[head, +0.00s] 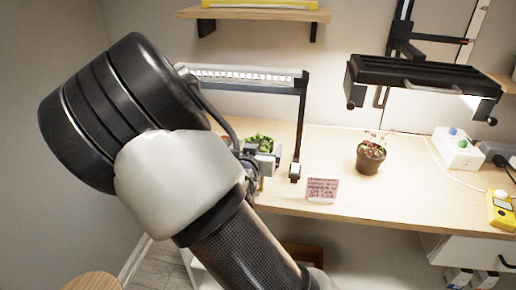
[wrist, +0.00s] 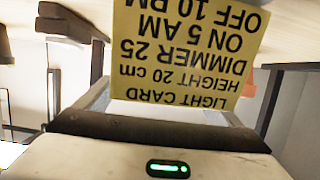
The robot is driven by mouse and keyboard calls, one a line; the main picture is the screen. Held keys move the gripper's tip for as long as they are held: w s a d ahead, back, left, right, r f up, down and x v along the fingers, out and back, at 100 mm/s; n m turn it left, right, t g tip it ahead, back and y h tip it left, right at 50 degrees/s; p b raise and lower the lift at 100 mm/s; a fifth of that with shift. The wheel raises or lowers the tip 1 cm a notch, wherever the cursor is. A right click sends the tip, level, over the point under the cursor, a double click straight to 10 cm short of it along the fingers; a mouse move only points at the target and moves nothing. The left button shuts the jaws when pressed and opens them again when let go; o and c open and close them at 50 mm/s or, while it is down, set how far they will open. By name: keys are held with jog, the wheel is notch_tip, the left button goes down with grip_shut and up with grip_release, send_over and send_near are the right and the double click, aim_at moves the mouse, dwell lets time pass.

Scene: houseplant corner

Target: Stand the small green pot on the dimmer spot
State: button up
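A leafy green plant (head: 262,142) stands on the bench below the left lamp, beside my gripper (head: 262,164). Its pot is hidden behind my gripper and arm, so I cannot tell its colour or whether it is held. In the wrist view, a yellow light card (wrist: 188,50) fills the space ahead of my gripper. It reads upside down: height 20 cm, dimmer 25, on 5 AM, off 10 PM. The card hides the fingertips and what lies between them. The left lamp (head: 245,76) shows a pale strip. No marked spot can be made out.
A brown pot (head: 369,163) with a reddish, sparse plant stands below the right lamp. A pink card (head: 322,189) stands near the bench's front edge. A white box with knobs (head: 457,149) and a yellow meter (head: 501,211) are at the right. Bench between them is mostly clear.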

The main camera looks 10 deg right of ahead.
jog(key=shift+s+r, duration=0.1)
jog(key=shift+r, duration=0.2)
jog(key=p+v, duration=0.4)
jog(key=v, duration=0.6)
jog(key=shift+s+a+r, duration=0.1)
jog(key=shift+s+a, duration=0.05)
jog(key=shift+s, duration=0.15)
jog(key=shift+s+a+r, duration=0.1)
jog(key=shift+s+a, duration=0.05)
jog(key=shift+s, duration=0.35)
